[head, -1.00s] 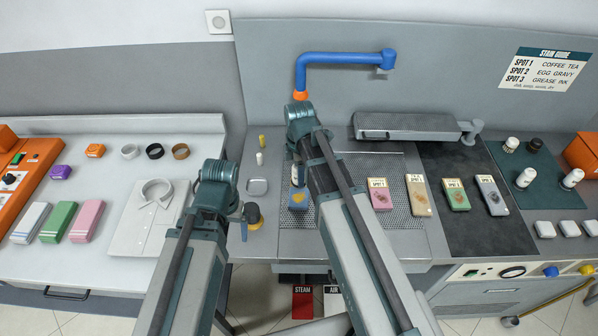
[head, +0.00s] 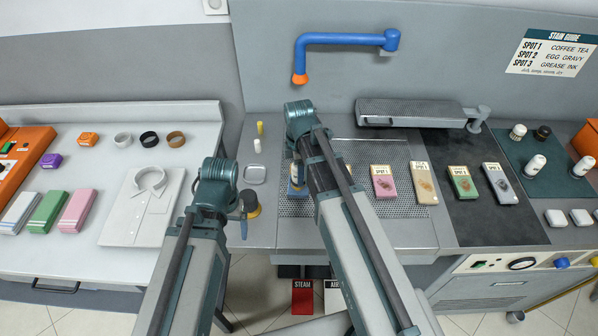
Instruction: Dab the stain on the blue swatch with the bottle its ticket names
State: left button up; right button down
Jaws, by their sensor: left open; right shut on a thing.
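The blue swatch (head: 294,191) lies on the perforated board, mostly hidden behind my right arm. Its stain and ticket cannot be made out now. My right gripper (head: 296,168) reaches down over the swatch and is shut on a small white bottle (head: 295,171), only partly seen. I cannot tell whether the bottle touches the swatch or read its label. My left gripper (head: 247,208) is open, low at the left edge of the work table, beside a dark and yellow round object (head: 253,204). The stain guide (head: 551,52) on the back wall lists SPOT 1, SPOT 2 and SPOT 3.
Several bottles stand on a teal mat (head: 560,150). A blue pipe arm (head: 345,38) and grey padded board (head: 415,112) are behind. A folded shirt (head: 145,212) lies left.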

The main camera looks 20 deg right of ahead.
pick_arm(q)
jog(key=shift+f+b, duration=0.5)
jog(key=shift+b, duration=0.1)
pick_arm(e)
jog(key=shift+f, duration=0.5)
dwell(1.3)
pick_arm(q)
jog(key=shift+r, duration=0.1)
pick_arm(e)
notch_tip(320, 180, up, 7)
jog(key=p, duration=0.7)
pick_arm(q)
notch_tip(320, 180, up, 7)
